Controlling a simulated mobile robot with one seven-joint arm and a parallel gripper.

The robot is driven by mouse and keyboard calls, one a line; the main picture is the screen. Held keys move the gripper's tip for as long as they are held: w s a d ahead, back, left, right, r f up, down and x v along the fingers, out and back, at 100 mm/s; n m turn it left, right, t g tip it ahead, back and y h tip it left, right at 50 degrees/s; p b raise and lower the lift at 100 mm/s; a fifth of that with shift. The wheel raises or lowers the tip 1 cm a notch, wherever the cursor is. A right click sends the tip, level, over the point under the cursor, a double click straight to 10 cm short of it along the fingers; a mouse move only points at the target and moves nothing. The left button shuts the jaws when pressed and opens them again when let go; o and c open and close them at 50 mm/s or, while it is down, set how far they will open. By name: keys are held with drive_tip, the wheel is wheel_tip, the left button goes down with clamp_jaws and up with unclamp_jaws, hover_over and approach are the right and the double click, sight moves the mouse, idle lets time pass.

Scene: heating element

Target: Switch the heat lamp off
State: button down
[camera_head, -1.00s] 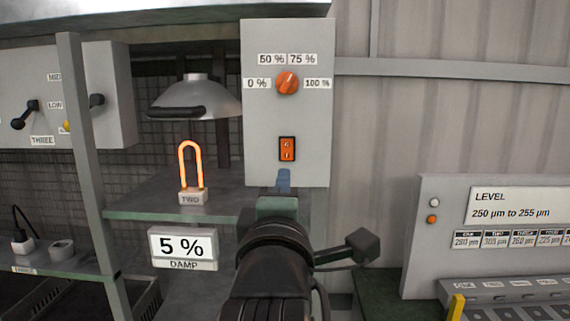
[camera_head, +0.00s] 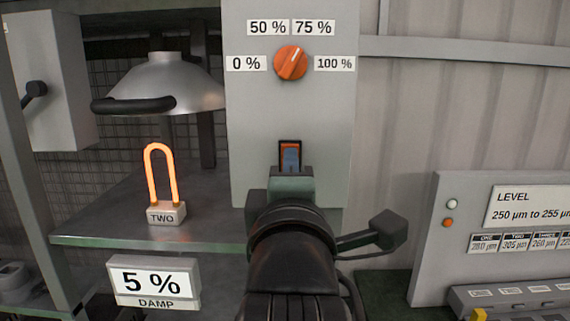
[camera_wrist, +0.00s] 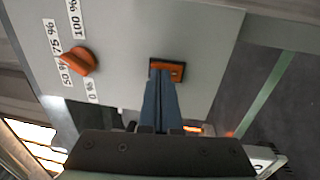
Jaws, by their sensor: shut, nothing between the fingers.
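The heat lamp (camera_head: 160,82) is a grey metal dome with a black handle, over a glowing orange element (camera_head: 160,172) labelled TWO on the shelf. A grey control panel (camera_head: 245,130) carries an orange dial (camera_head: 291,63) and, below it, an orange rocker switch (camera_head: 290,145). The dial's pointer is toward 75 %. My gripper (camera_head: 291,157) is shut, its blue fingertips in front of the switch and hiding its lower part. In the wrist view the closed fingers (camera_wrist: 160,75) reach the orange switch (camera_wrist: 175,70); I cannot tell whether they touch it. The dial (camera_wrist: 80,62) sits to their left.
A display (camera_head: 153,275) reading 5 % DAMP hangs below the shelf edge (camera_head: 90,240). A grey LEVEL panel (camera_head: 470,200) stands at the right. A box with a black lever (camera_head: 60,100) is at the left. The corrugated wall right of the control panel is clear.

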drive_tip(key=shift+w+r, duration=0.1)
drive_tip(key=shift+r, duration=0.05)
drive_tip(key=shift+d, duration=0.1)
drive_tip(key=shift+w+r, duration=0.1)
drive_tip(key=shift+r, duration=0.05)
idle(0.4)
